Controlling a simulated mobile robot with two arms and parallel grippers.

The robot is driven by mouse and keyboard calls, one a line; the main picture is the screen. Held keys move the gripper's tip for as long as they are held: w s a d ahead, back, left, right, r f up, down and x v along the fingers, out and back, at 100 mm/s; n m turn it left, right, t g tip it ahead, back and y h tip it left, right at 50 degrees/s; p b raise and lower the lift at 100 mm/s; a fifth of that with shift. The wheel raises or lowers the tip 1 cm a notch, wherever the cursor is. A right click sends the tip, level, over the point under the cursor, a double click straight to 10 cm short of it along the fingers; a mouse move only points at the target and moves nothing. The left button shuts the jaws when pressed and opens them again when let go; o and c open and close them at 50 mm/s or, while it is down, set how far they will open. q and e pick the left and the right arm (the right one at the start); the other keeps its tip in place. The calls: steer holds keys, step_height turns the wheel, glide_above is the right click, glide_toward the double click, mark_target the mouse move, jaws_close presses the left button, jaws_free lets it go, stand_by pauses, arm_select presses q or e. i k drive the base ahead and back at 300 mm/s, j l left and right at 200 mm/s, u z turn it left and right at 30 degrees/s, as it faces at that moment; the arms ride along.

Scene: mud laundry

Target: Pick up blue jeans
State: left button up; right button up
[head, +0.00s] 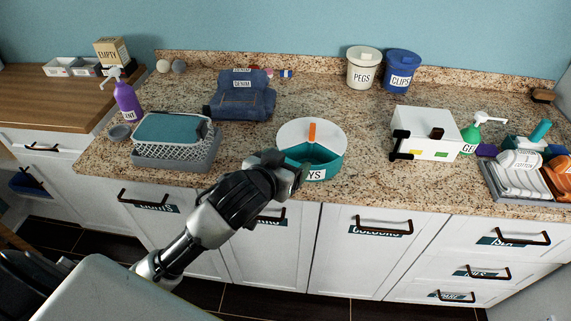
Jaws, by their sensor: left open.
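The blue jeans (241,104) lie folded in a dark blue stack on the granite counter, left of the middle and toward the back wall. A small "DENIM" label shows on them. My left gripper (287,170) is at the counter's front edge, in front of the round teal container and nearer to me than the jeans. It is apart from the jeans, and I see nothing held in it. Its fingertips are small and partly hidden by its own body. My right gripper is not in view.
A round teal container (324,166) with a white lid and orange handle stands beside my left gripper. A grey basket (176,149) with a teal cover is left of the jeans' front. A purple bottle (127,101) stands farther left. A white box (424,134) is at right. Bare counter lies right of the jeans.

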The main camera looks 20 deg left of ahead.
mark_target(241, 95)
steer(key=u, duration=1)
